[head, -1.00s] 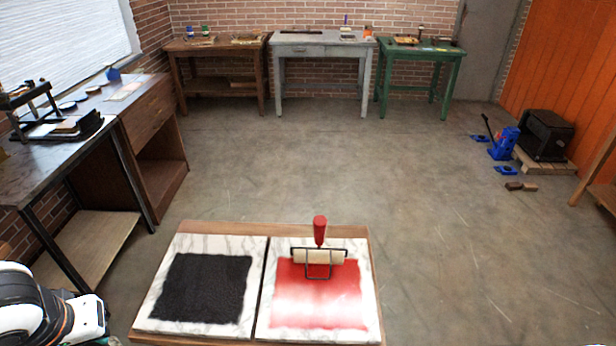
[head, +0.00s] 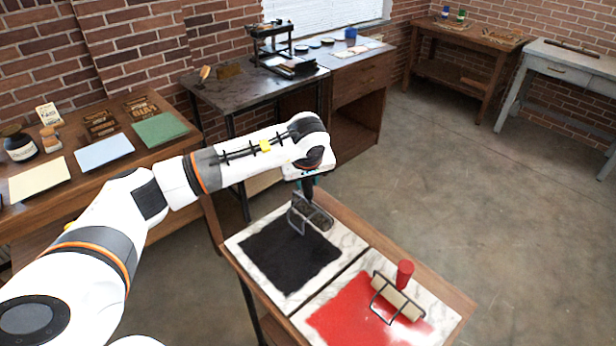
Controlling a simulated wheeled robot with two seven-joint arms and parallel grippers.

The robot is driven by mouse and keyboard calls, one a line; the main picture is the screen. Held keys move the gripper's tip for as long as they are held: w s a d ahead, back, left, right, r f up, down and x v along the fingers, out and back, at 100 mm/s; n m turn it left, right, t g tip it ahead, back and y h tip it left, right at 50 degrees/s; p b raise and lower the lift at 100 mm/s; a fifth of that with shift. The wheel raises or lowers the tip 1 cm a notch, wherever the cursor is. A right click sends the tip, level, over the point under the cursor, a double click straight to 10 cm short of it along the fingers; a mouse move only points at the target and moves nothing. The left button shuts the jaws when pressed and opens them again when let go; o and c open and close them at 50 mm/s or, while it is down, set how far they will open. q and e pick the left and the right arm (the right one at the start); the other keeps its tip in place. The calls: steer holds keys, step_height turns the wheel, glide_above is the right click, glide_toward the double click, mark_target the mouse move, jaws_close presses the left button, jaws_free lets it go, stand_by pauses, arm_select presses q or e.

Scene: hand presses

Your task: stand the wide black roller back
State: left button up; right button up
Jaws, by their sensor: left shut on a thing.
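My left gripper (head: 307,182) is at the far edge of the black-inked slab, pointing down. It is shut on the handle of the wide black roller, mostly hidden by the gripper. The roller (head: 314,214) and its grey wire frame show below the gripper, at the far edge of the black ink patch (head: 288,252). I cannot tell whether the roller touches the slab. A second roller with a red handle (head: 405,273) stands on the red-inked slab (head: 444,318) to the right. My right gripper is out of view.
Both marble slabs lie on a wooden table (head: 462,300). A bench at left holds paper sheets (head: 104,151), a green pad (head: 160,130) and jars. A dark table (head: 225,93) with a small press (head: 270,40) stands behind my arm. Open floor lies to the right.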

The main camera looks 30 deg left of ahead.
mark_target(310, 197)
arm_select(q)
steer(key=shift+w+d+f, duration=0.1)
steer(key=shift+d+f, duration=0.15)
steer(key=shift+d, duration=0.05)
steer(key=shift+d+f+b, duration=0.15)
steer(key=shift+f+b, duration=0.35)
steer(key=shift+f, duration=0.1)
step_height(310, 197, down, 2)
steer(key=shift+f+b, duration=0.2)
steer(key=shift+b, duration=0.35)
steer(key=shift+f+b, duration=0.6)
steer(key=shift+w, duration=0.1)
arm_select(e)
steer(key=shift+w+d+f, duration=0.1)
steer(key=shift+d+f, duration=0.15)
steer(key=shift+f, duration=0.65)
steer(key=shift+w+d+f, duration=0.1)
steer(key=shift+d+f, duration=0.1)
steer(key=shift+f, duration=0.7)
arm_select(q)
steer(key=shift+f, duration=0.15)
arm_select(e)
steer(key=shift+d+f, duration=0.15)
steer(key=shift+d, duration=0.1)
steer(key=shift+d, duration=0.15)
